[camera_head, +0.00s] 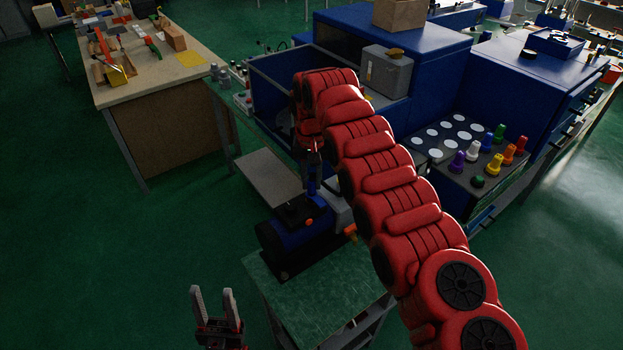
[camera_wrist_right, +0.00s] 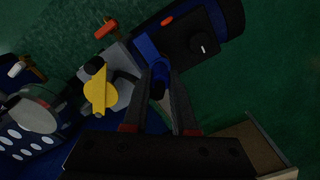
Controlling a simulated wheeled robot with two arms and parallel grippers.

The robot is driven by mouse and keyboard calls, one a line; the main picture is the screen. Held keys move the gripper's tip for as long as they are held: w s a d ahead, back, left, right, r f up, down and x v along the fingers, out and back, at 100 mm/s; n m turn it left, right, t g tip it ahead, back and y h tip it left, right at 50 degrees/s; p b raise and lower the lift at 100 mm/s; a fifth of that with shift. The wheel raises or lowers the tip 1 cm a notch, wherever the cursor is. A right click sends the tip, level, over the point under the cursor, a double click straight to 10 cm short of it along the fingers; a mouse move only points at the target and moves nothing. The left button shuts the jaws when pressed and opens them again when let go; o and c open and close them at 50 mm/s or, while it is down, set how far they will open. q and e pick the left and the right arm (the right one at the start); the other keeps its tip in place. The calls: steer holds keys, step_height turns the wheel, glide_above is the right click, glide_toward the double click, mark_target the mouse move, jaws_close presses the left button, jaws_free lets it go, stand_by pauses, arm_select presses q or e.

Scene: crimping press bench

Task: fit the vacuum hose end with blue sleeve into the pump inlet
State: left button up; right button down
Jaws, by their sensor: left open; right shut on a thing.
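The pump (camera_head: 290,235) has a dark blue motor and a grey head, and stands on a small green-topped cart. In the right wrist view the pump's grey head (camera_wrist_right: 117,75) carries a yellow lever (camera_wrist_right: 100,93). My right gripper (camera_head: 312,178) is above the pump, shut on the hose end with the blue sleeve (camera_head: 312,189). The sleeve also shows between the fingers in the right wrist view (camera_wrist_right: 158,80), beside the pump head. The inlet opening is hidden, so I cannot tell whether the hose end is in it. My left gripper (camera_head: 213,292) is open and empty, at the bottom.
The green cart top (camera_head: 310,300) is bare in front of the pump. A blue machine (camera_head: 340,50) and a panel with several coloured knobs (camera_head: 480,160) stand behind. A wooden workbench (camera_head: 150,75) is at the left. My red right arm covers part of the cart's right side.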

steer(key=shift+f, duration=0.2)
steer(key=c, duration=1.2)
jaws_free()
steer(key=o, duration=0.6)
steer(key=shift+c, duration=0.2)
steer(key=shift+r, duration=0.1)
steer(key=shift+r, duration=0.25)
step_height(320, 180, up, 2)
steer(key=shift+a+r, duration=0.1)
steer(key=shift+r, duration=0.05)
step_height(320, 180, up, 14)
steer(key=p, duration=1.3)
steer(key=shift+r, duration=0.2)
steer(key=shift+s+f, duration=0.1)
